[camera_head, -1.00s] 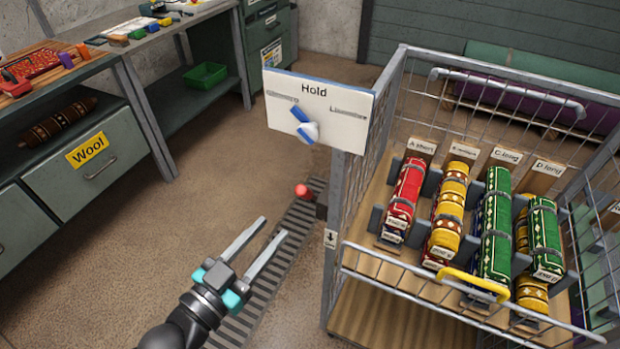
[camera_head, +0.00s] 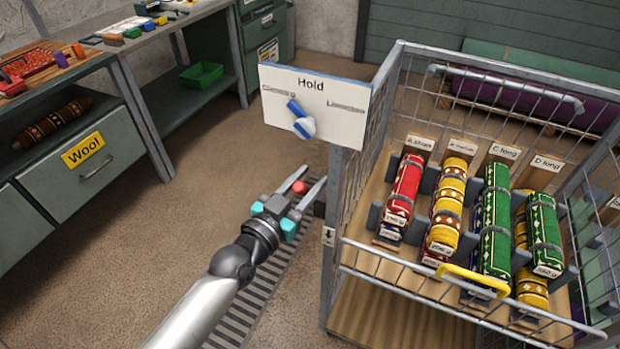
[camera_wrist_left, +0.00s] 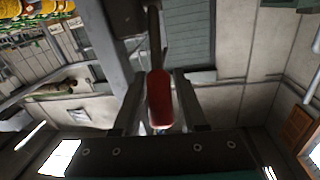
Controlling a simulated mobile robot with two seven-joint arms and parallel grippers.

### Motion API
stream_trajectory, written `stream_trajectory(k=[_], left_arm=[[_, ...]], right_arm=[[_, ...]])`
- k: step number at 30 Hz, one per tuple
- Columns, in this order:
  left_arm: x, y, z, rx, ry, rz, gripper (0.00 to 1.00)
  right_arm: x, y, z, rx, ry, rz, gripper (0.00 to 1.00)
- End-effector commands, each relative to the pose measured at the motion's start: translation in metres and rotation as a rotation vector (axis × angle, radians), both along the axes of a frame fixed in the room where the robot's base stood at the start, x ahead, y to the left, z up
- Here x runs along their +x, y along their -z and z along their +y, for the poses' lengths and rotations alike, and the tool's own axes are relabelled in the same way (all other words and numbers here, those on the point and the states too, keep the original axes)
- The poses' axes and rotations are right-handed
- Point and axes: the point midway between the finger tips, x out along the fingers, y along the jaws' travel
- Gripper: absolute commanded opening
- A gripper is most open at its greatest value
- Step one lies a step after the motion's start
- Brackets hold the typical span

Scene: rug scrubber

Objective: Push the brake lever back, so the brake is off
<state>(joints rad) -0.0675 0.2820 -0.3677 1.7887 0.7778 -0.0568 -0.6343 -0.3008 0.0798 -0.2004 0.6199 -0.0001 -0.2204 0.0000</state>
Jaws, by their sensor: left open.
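The brake lever shows as a red knob (camera_head: 299,187) low at the cart's left post in the head view. In the left wrist view the red grip (camera_wrist_left: 159,98) sits on a dark rod that runs up to a dark block on the post. My left gripper (camera_head: 305,192) is open, with one finger on each side of the red grip. The wrist view shows a gap between the grip and each finger, so I do not see it clamped. My right gripper is not in view.
The wire cart (camera_head: 340,230) holds rolled rugs and has a yellow handle (camera_head: 474,281). A white "Hold" sign (camera_head: 315,105) with a blue-and-white pointer is above the lever. A floor grate (camera_head: 262,290) lies below my arm. A workbench with a "Wool" drawer (camera_head: 92,170) stands left.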

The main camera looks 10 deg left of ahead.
Motion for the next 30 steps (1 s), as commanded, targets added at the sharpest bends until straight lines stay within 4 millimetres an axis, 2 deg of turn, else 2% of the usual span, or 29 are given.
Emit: stream_trajectory(k=[12,23,30], left_arm=[[0.0060,-0.0002,-0.0033,-0.001,0.001,0.001,0.41],[0.0058,-0.0002,-0.0030,0.000,0.000,0.000,0.00],[0.0057,-0.0002,-0.0028,0.000,0.000,0.000,0.00]], right_arm=[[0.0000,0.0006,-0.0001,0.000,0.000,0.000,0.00],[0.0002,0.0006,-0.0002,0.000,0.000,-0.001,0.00],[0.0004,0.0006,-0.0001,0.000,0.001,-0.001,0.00]])
